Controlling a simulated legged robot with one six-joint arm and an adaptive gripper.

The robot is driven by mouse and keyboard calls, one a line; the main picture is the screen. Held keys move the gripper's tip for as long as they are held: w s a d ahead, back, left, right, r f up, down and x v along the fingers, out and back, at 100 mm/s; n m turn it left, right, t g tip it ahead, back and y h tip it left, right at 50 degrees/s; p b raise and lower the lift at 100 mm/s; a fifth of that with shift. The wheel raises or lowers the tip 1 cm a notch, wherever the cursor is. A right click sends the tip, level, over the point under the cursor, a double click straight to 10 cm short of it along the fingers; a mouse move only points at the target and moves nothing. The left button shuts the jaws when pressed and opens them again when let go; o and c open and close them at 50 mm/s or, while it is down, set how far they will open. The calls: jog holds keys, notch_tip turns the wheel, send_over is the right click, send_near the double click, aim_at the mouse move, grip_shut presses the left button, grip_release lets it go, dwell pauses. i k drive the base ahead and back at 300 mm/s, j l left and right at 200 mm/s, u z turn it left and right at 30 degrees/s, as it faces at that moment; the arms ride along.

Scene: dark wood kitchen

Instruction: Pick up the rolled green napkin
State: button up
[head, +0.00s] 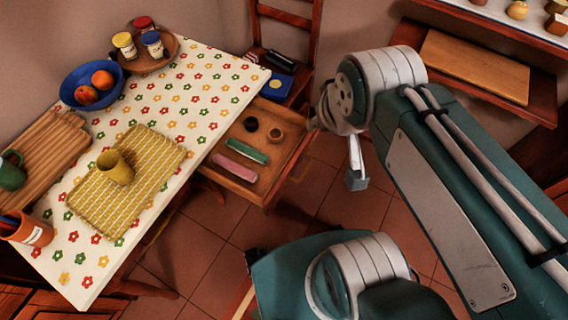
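The rolled green napkin (247,151) lies in a pulled-out wooden drawer (277,178) at the right end of the table. A rolled pink napkin (235,167) lies just in front of it, roughly parallel. Two small rings, one dark (251,124) and one brown (275,135), sit behind the green napkin in the drawer. My gripper (355,178) shows only in part, to the right of the drawer and apart from the napkin. My arm hides most of it, so its opening and anything between its fingers cannot be made out.
The table (205,95) has a flowered cloth. On it are a blue bowl (70,80) of fruit, a round tray (166,60) with jars, a yellow cup (115,167) and cutting boards (40,150). A wooden chair (316,30) stands behind the drawer.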

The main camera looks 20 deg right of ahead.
aim_at(254, 154)
jog(key=u, duration=1.55)
jog(key=l+z, duration=0.15)
jog(key=z, duration=0.9)
jog(key=i+l+z, duration=0.15)
jog(key=i+l, duration=0.2)
